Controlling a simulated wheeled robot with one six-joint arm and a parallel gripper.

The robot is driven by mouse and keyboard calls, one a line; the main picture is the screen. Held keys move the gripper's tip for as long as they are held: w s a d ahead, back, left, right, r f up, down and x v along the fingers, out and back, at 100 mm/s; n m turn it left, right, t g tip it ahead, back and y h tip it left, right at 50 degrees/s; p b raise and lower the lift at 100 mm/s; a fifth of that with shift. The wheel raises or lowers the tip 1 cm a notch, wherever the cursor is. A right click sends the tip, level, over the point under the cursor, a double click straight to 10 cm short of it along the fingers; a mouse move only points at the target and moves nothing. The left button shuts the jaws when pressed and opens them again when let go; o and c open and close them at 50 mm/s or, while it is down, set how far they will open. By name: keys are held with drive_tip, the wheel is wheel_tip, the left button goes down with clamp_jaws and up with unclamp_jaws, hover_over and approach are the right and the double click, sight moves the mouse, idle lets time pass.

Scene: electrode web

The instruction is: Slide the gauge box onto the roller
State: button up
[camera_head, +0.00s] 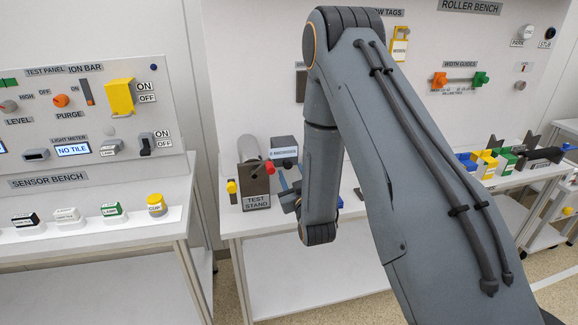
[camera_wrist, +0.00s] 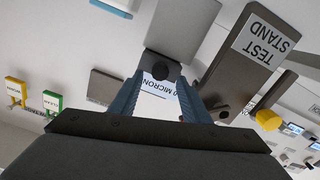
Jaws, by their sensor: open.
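The gauge box (camera_head: 284,150) is dark with a white label strip, at the back of the middle bench beside the test stand (camera_head: 256,187). A grey roller-like cylinder (camera_head: 247,149) sits at the top of that stand, with a red knob (camera_head: 268,167) near it. My gripper (camera_head: 288,188) is open in front of the box, its blue fingers pointing toward it. In the wrist view, which is upside down, the white "MICRON" label of the gauge box (camera_wrist: 160,87) shows between the open fingers of my gripper (camera_wrist: 160,98). I cannot tell whether they touch it.
The test stand's dark post (camera_wrist: 236,72) is close beside my gripper in the wrist view. A yellow-topped knob (camera_head: 231,187) stands left of the stand. Yellow and green blocks (camera_head: 487,165) are on the bench at right. My arm hides the middle of that bench.

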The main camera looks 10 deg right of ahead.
sight(288, 166)
drive_tip(key=shift+w+p, duration=0.55)
drive_tip(key=shift+w, duration=1.55)
drive_tip(key=shift+c, duration=0.4)
clamp_jaws()
